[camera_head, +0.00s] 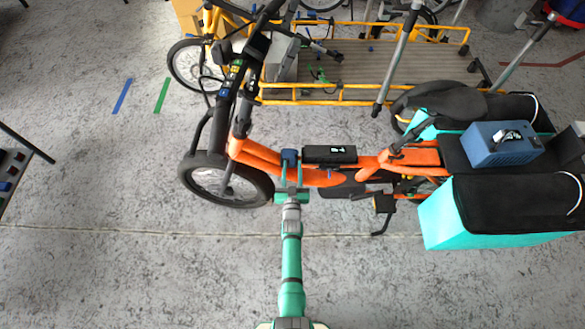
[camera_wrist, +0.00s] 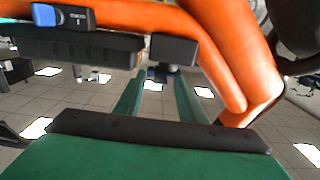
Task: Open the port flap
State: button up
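The orange cargo bike (camera_head: 265,160) stands across the middle of the head view. A black box (camera_head: 330,154) sits on its frame, and it also shows in the wrist view (camera_wrist: 80,46). A small dark block (camera_head: 290,157) lies just left of that box. In the wrist view a small dark block (camera_wrist: 173,50) shows beside the box's end, likely the same part; I cannot tell if it is the port flap. My gripper (camera_head: 290,180) is at the bike frame by this block. In the wrist view its two green fingers (camera_wrist: 158,85) are apart, with nothing seen held. Contact is unclear.
A blue-ended device (camera_wrist: 62,15) is on the frame near the box. The front wheel (camera_head: 228,182) is to the left, turquoise bags (camera_head: 440,215) and a blue case (camera_head: 495,145) to the right. A yellow cargo bike (camera_head: 350,93) stands behind. The floor in front is open.

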jog(key=shift+c, duration=0.6)
grip_shut()
jog(key=shift+w, duration=0.1)
jog(key=shift+w+r+n, duration=0.1)
jog(key=shift+r+n, duration=0.1)
jog(key=shift+n, duration=0.1)
